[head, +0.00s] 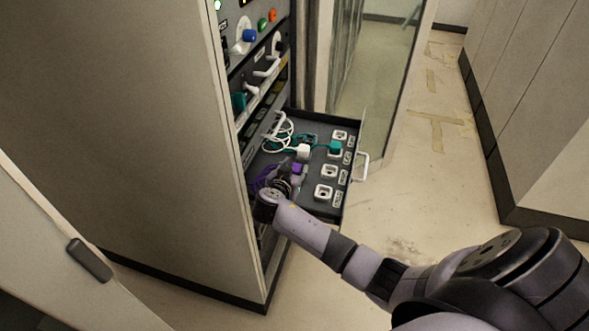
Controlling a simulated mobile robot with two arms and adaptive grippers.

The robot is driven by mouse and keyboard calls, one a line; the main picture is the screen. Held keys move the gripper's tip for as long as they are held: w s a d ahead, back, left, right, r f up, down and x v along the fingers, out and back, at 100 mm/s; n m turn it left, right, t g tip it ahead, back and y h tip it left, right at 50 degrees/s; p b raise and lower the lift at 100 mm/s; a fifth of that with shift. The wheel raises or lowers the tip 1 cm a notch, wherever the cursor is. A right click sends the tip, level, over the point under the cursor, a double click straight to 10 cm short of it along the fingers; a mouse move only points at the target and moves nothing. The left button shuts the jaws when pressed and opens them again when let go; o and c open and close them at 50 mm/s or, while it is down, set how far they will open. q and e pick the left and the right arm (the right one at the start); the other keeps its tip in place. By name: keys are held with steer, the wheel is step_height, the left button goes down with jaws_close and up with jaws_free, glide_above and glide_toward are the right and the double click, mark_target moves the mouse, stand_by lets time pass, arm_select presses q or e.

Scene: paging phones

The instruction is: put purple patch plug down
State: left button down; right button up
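The purple patch plug (297,168) is in the open drawer, right at the tip of my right gripper (291,174). Its purple cable (262,178) lies coiled to the left of the gripper. My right arm reaches in from the lower right, and its wrist hides much of the fingers. I cannot tell whether the fingers are closed around the plug or only beside it. The drawer (352,131) holds a column of white sockets, among them a middle one (329,171) and a near one (323,192). My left gripper is not in view.
A teal plug (335,147) and a white plug (303,151) with their cables lie farther back in the drawer. The drawer's white handle (362,165) sticks out right. A tall cabinet (150,120) stands left, with knobs above the drawer. The floor (415,190) to the right is clear.

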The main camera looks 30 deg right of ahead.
steer(key=shift+o, duration=1)
steer(key=shift+r+p, duration=0.5)
steer(key=b+v, duration=0.1)
steer(key=v, duration=0.4)
steer(key=b+v, duration=0.1)
steer(key=v, duration=0.4)
steer(key=shift+s+a, duration=0.3)
steer(key=shift+a, duration=0.05)
steer(key=shift+s+a+r, duration=0.25)
steer(key=shift+s+a, duration=0.1)
steer(key=shift+f, duration=0.1)
